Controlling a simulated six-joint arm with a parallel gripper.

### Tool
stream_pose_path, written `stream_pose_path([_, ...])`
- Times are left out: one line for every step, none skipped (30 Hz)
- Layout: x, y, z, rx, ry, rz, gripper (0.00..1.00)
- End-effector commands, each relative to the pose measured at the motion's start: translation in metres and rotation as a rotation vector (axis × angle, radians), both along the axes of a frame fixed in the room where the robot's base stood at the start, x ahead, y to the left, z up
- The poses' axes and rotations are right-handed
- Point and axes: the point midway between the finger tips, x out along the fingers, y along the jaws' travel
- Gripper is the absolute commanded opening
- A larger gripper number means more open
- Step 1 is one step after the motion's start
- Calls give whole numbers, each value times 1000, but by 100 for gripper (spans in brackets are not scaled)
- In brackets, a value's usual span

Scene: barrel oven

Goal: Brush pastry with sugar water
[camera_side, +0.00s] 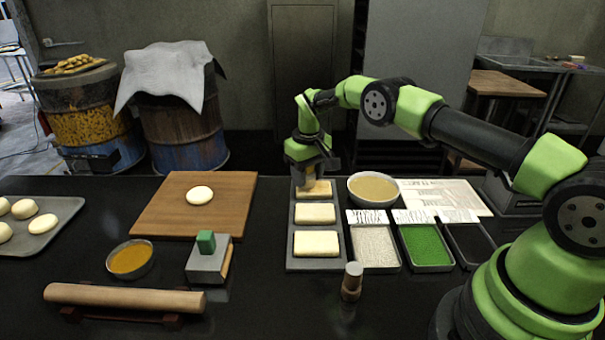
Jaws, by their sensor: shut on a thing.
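A narrow grey tray (291,255) holds three pale rectangular pastries in a column: the near one (317,243), the middle one (315,213) and the far one (318,192). My gripper (308,177) points down over the far pastry and is shut on a small tan thing, seemingly a brush. The gripper hides most of it, and I cannot tell whether it touches the pastry. A bowl of light amber liquid (374,188), possibly the sugar water, stands just right of the tray's far end.
Trays of white grains (376,247) and green bits (426,247) lie right of the pastries. A board (165,212), orange-filled bowl (131,260) and rolling pin (125,298) are left.

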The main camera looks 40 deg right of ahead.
Motion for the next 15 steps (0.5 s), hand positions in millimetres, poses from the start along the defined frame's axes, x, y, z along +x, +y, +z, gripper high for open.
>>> stream_pose_path([-3,-2,1,1,1,-3,22])
stream_pose_path([-4,-4,0,1,1,-3,22])
stream_pose_path([-6,-6,0,0,1,-3,22])
stream_pose_path([-7,-7,0,0,0,-3,22])
stream_pose_path([-8,-8,0,1,0,-3,22])
stream_pose_path([-9,-9,0,1,0,-3,22])
stream_pose_path([-10,-10,0,1,0,-3,22])
stream_pose_path([-11,-11,-1,1,0,-3,22])
stream_pose_path([-11,-11,0,1,-1,-3,22])
stream_pose_path([-11,-12,0,1,-2,-2,22])
stream_pose_path([-12,-12,-1,1,-2,-2,22])
stream_pose_path([-12,-12,-1,1,-1,-2,22])
stream_pose_path([-13,-13,-1,1,-1,-2,22])
stream_pose_path([-14,-14,-1,1,-1,-3,22])
stream_pose_path([-15,-15,-1,1,0,-3,22])
